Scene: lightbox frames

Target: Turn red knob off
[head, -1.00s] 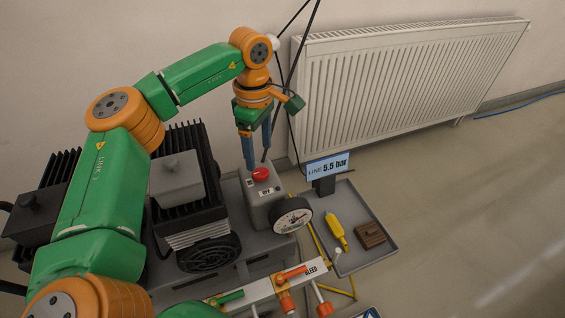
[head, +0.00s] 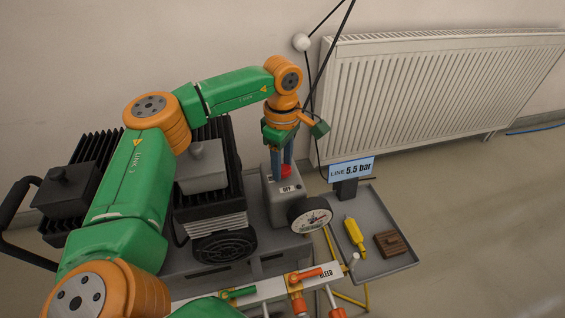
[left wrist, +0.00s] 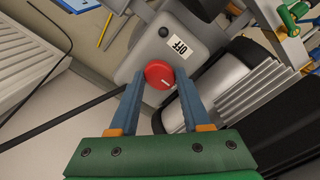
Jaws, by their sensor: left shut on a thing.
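The red knob (head: 286,171) sits on top of a grey switch box (head: 268,200). In the left wrist view the knob (left wrist: 159,74) is round, with a short white line on its face. An "OFF" label (left wrist: 178,43) is on the box face beside it. My left gripper (head: 281,166) points down from above and is shut on the knob. In the left wrist view its two blue fingers (left wrist: 160,78) lie on either side of the knob. In the head view the fingers hide much of it. My right gripper is not in view.
A dial gauge (head: 311,216) is on the box's right. A "LINE 5.5 bar" display (head: 351,169) stands behind a grey tray (head: 372,266) with a yellow tool and a brown block. Black finned machinery (head: 217,200) is left; a valve panel (head: 268,286) is in front. A radiator (head: 430,95) is behind.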

